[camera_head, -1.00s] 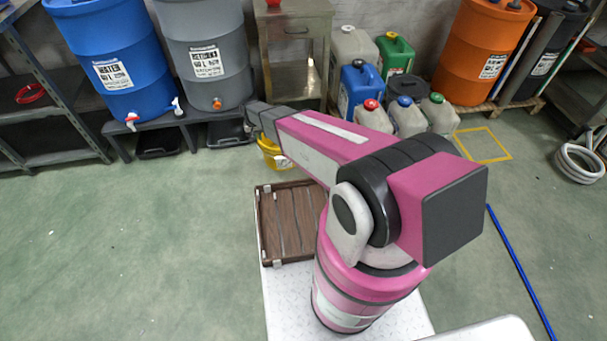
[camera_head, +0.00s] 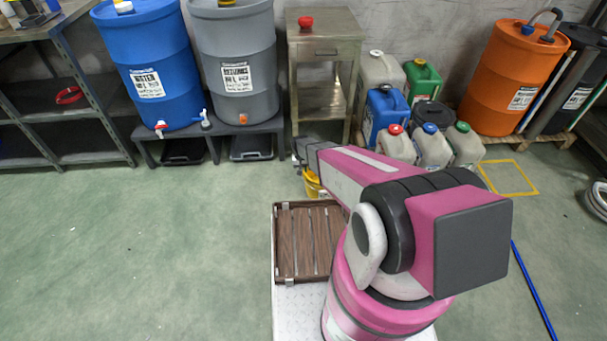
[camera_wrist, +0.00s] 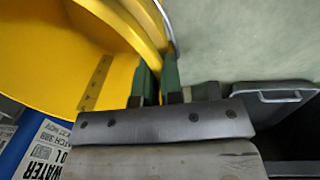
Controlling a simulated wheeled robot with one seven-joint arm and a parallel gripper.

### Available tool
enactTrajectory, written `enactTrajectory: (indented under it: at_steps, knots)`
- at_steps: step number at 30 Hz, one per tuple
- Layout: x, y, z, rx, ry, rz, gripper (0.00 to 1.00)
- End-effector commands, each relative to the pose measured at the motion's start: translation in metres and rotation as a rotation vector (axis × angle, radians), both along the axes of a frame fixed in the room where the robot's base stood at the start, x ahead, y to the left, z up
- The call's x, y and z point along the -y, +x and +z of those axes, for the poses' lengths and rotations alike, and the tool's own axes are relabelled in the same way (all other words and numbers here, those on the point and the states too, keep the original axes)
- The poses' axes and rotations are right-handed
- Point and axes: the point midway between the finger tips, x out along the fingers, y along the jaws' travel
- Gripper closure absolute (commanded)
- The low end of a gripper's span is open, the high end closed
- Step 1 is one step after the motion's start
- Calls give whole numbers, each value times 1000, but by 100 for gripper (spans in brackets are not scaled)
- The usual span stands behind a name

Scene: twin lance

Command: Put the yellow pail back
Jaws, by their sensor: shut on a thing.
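The yellow pail (camera_head: 312,186) hangs at the end of my arm in the head view, mostly hidden behind the arm and just beyond the brown slatted tray. In the wrist view the pail (camera_wrist: 45,50) fills the upper left, with its curved rim beside the fingers. My gripper (camera_wrist: 158,85) has green fingers shut on the pail at its rim. Whether the pail touches the floor cannot be told. A yellow square outline (camera_head: 485,178) is on the floor at the right, with bare floor inside.
Grey, blue and green jerrycans (camera_head: 432,149) stand at the back right of centre. A steel side table (camera_head: 325,50), a low bench with blue (camera_head: 148,100) and grey barrels, and an orange barrel (camera_head: 510,75) line the wall. A blue pole (camera_head: 532,290) lies right. Left floor is clear.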

Motion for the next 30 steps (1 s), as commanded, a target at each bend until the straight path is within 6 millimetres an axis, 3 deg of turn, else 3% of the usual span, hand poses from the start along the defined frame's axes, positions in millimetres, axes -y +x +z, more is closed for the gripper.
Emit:
enactTrajectory:
  at_steps: [7,19,21,30]
  knots:
    - [0,1,-33,-1,-1,1,100]
    - [0,1,-36,0,-1,0,100]
    - [0,0,-36,0,0,0,70]
    - [0,0,-35,0,0,0,67]
